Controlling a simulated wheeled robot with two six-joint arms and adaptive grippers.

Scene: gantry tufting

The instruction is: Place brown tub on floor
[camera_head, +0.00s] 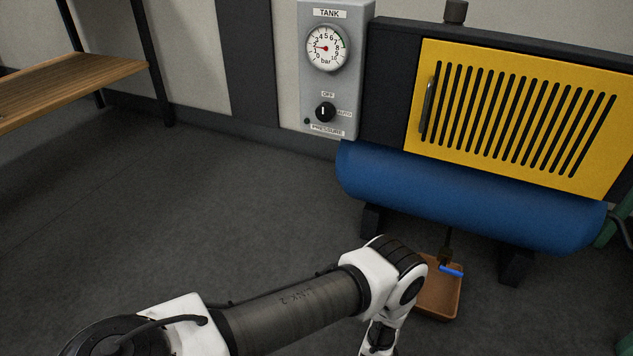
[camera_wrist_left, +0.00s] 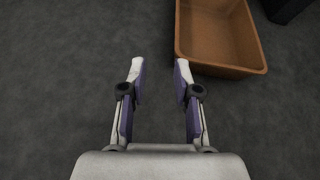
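The brown tub (camera_head: 440,298) stands on the dark floor under the blue tank in the head view, partly hidden behind my left arm. In the left wrist view the tub (camera_wrist_left: 222,68) is upright, looks empty and is cut off by the top edge. My left gripper (camera_wrist_left: 160,66) is open with nothing between its fingers. Its fingers point towards the floor beside the tub, left of its near corner in the wrist view, and appear apart from it. In the head view the left gripper is out of frame below the wrist. My right gripper is in neither view.
A blue tank (camera_head: 470,200) with dark feet and a drain valve with a blue handle (camera_head: 451,271) overhangs the tub. A yellow slotted panel (camera_head: 515,110) and a gauge box (camera_head: 327,75) stand above. A wooden shelf (camera_head: 70,85) is at left. Open floor (camera_head: 190,205) lies between.

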